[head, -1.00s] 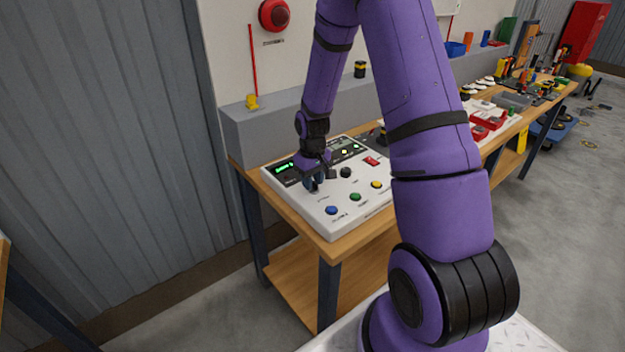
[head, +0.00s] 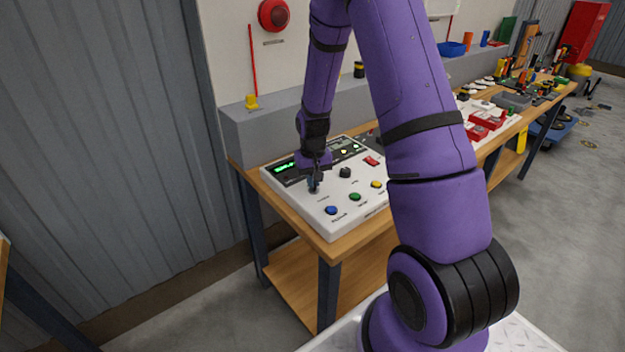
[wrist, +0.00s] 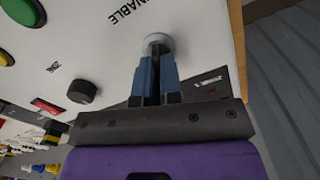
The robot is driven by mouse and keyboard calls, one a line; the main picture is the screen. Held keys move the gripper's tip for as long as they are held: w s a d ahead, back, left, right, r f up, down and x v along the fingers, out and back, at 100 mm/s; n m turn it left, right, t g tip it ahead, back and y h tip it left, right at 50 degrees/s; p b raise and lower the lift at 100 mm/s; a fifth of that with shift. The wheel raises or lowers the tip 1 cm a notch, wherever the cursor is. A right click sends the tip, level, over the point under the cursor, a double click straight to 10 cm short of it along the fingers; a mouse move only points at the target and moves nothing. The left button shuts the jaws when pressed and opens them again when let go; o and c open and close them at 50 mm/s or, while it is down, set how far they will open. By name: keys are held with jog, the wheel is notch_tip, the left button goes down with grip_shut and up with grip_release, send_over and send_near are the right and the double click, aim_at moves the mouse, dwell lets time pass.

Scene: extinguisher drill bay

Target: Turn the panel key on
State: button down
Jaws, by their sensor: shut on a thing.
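The white control panel (head: 318,219) lies on the wooden bench, with a green-lit display (head: 285,168) at its far left. My gripper (head: 313,187) points down at the panel's left part. In the wrist view its blue fingers (wrist: 156,76) are close together at a round pale key switch collar (wrist: 157,42), beside the printed word ENABLE. The gripper is shut on the panel key, which is mostly hidden between the fingers, so its exact angle cannot be read.
A black knob (head: 345,172), a red switch (head: 371,161) and blue (head: 331,210), green (head: 355,197) and yellow (head: 377,184) buttons sit close by on the panel. A grey ledge (head: 255,137) stands behind. Other gear fills the bench's right end.

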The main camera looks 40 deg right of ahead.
jog(key=m, duration=0.4)
jog(key=shift+s+d+m, duration=0.1)
jog(key=shift+d+m, duration=0.05)
jog(key=shift+m, duration=1.75)
jog(key=c, duration=1.3)
grip_release()
jog(key=shift+s, duration=0.1)
notch_tip(320, 180, up, 11)
jog(key=shift+f, duration=0.1)
